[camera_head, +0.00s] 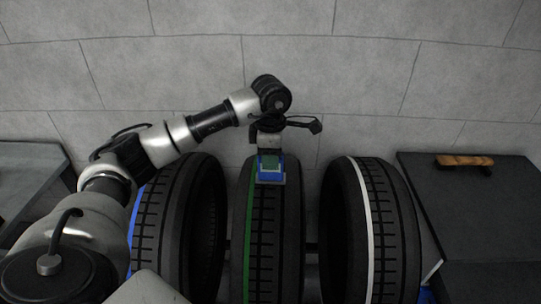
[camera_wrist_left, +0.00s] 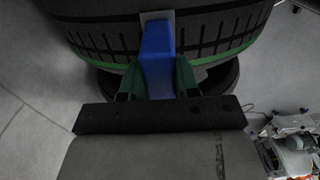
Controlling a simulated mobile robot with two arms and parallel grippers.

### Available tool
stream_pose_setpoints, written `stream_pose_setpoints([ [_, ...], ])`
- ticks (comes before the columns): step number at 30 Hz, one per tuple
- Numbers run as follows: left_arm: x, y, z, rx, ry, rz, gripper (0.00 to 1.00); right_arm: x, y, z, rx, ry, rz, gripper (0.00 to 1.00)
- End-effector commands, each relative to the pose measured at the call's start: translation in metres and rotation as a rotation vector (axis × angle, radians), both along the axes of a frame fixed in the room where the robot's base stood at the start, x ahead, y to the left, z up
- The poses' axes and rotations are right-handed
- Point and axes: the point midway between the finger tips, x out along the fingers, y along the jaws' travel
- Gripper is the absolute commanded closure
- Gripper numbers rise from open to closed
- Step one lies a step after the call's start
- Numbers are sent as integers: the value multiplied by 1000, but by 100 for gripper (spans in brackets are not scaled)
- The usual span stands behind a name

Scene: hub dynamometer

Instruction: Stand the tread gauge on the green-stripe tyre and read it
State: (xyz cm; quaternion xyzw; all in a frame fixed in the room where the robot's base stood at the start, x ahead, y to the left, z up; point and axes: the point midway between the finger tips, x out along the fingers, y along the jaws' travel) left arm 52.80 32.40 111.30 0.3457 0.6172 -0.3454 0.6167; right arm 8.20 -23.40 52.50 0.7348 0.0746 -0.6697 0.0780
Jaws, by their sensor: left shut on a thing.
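The green-stripe tyre (camera_head: 249,240) stands upright in the middle of three tyres in the head view. Its tread and green stripe (camera_wrist_left: 100,62) fill the top of the left wrist view. My left gripper (camera_head: 271,160) is above the top of this tyre, with its fingers shut on the blue tread gauge (camera_head: 262,174). In the left wrist view the gauge (camera_wrist_left: 157,45) sits between the green fingertips (camera_wrist_left: 158,80), and its grey end is against or just over the tread. I cannot tell whether it touches. No reading is legible. My right gripper is out of view.
A tyre with a blue edge (camera_head: 180,215) stands on the left and a white-stripe tyre (camera_head: 385,230) on the right, both close by. A dark cabinet (camera_head: 480,215) at the right bears a wooden-handled item (camera_head: 464,160). A dark surface (camera_head: 25,165) is at the left. A grey wall is behind.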

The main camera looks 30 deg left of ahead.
Motion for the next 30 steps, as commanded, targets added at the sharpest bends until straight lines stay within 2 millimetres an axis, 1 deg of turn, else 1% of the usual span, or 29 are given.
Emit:
stream_pose_setpoints([
  [7, 0, 0, 0, 0, 0, 0, 98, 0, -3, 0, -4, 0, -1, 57],
  [25, 0, 0, -1, -1, 1, 0, 98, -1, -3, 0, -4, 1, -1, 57],
  [26, 0, 0, -1, -1, 1, 0, 64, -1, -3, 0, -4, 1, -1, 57],
  [30, 0, 0, -1, -1, 1, 0, 43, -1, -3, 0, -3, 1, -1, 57],
])
